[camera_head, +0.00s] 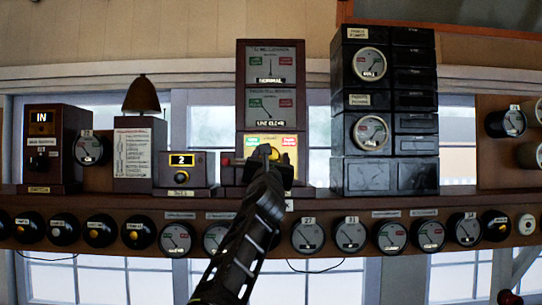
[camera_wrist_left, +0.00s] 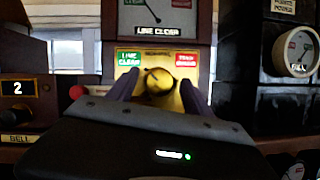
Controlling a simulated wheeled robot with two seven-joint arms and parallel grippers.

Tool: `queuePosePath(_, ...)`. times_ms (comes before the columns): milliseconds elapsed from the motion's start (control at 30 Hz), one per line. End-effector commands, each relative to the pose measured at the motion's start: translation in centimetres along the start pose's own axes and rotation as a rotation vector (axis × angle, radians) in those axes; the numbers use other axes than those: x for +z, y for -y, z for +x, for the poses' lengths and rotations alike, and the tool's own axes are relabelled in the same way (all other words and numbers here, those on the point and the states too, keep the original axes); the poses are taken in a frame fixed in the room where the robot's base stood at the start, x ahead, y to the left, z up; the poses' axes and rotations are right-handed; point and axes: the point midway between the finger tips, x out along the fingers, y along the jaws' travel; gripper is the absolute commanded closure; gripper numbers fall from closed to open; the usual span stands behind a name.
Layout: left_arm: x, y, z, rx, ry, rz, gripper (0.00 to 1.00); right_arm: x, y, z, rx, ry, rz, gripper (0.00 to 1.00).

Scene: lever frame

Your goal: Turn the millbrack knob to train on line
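The millbrack knob (camera_wrist_left: 160,86) is a round brass knob on a yellow plate, below a green "line clear" label (camera_wrist_left: 129,58) and a red label (camera_wrist_left: 187,59) whose words are hard to read. A dark mark on the knob seems to point up and left, towards the green label. My left gripper (camera_wrist_left: 158,84) is open, with one finger on each side of the knob and small gaps visible. In the head view my left gripper (camera_head: 262,152) covers most of the knob, and the yellow plate (camera_head: 288,141) shows behind it. My right gripper is not in view.
Above the knob are two dials, the lower (camera_head: 270,108) reading "line clear" and the upper (camera_head: 270,66) "normal". A red button (camera_wrist_left: 77,92) sits left of the plate. A bell box (camera_head: 184,168) stands left, a black cabinet (camera_head: 415,176) right. Gauges line the shelf front.

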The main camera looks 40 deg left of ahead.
Motion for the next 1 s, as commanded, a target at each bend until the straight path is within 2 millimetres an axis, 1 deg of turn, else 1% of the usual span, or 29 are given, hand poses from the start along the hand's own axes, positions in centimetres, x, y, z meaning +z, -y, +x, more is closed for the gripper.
queuePosePath(33,0.01,-0.01,-0.01,0.000,0.000,0.000,0.44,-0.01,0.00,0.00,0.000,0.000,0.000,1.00)
queuePosePath(67,0.02,-0.01,-0.01,0.000,0.000,0.000,0.46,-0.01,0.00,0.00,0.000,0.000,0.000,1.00)
queuePosePath(700,0.05,-0.03,-0.02,0.000,0.000,0.000,0.99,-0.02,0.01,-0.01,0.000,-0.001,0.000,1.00)
queuePosePath(733,0.05,-0.03,-0.02,0.000,0.000,0.000,1.00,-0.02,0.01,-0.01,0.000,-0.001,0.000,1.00)
queuePosePath(1000,-0.05,-0.11,0.00,-0.013,-0.003,0.031,1.00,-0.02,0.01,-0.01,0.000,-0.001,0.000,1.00)
